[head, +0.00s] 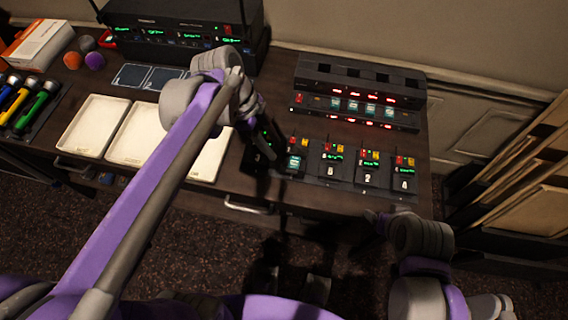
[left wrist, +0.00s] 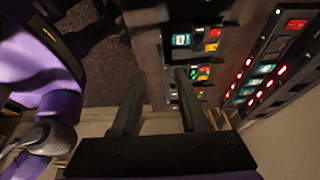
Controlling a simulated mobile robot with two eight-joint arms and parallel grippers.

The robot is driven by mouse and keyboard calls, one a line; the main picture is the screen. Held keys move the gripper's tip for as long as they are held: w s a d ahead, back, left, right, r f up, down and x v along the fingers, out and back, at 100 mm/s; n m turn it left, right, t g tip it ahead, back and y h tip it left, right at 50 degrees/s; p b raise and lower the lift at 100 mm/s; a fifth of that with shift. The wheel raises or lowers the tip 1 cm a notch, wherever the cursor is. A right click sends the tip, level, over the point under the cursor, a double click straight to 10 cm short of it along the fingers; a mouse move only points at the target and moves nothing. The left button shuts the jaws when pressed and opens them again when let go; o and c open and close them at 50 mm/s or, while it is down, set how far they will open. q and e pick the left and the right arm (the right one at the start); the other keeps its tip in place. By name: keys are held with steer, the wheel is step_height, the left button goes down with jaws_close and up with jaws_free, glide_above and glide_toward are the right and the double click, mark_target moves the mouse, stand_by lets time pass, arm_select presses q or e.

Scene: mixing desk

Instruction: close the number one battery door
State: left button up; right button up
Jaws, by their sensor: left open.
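Several small black packs with lit screens and red and yellow tops stand in a row near the desk's front edge in the head view. The leftmost clear pack (head: 294,162) has a teal screen. Beside it are a second pack (head: 333,168), a third (head: 370,174) and a rightmost one (head: 403,181). I cannot make out which is number one or how its battery door stands. My left gripper (head: 266,146) is at the row's left end, partly hiding it. In the left wrist view its fingers (left wrist: 158,92) are apart and nothing shows clamped between them. My right gripper (head: 374,222) is dark and unclear near the desk's front edge.
A black rack unit (head: 355,95) with red lights stands behind the packs. A larger receiver (head: 180,30) stands at the back left. Flashlights (head: 38,103) lie at the far left. Wooden panels (head: 525,150) stand right of the desk.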

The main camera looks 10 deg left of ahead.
mark_target(291, 171)
arm_select(q)
steer(key=b+x, duration=0.1)
steer(key=x, duration=0.9)
steer(key=shift+d+f, duration=0.1)
steer(key=shift+f, duration=0.05)
steer(key=shift+c, duration=0.3)
jaws_close()
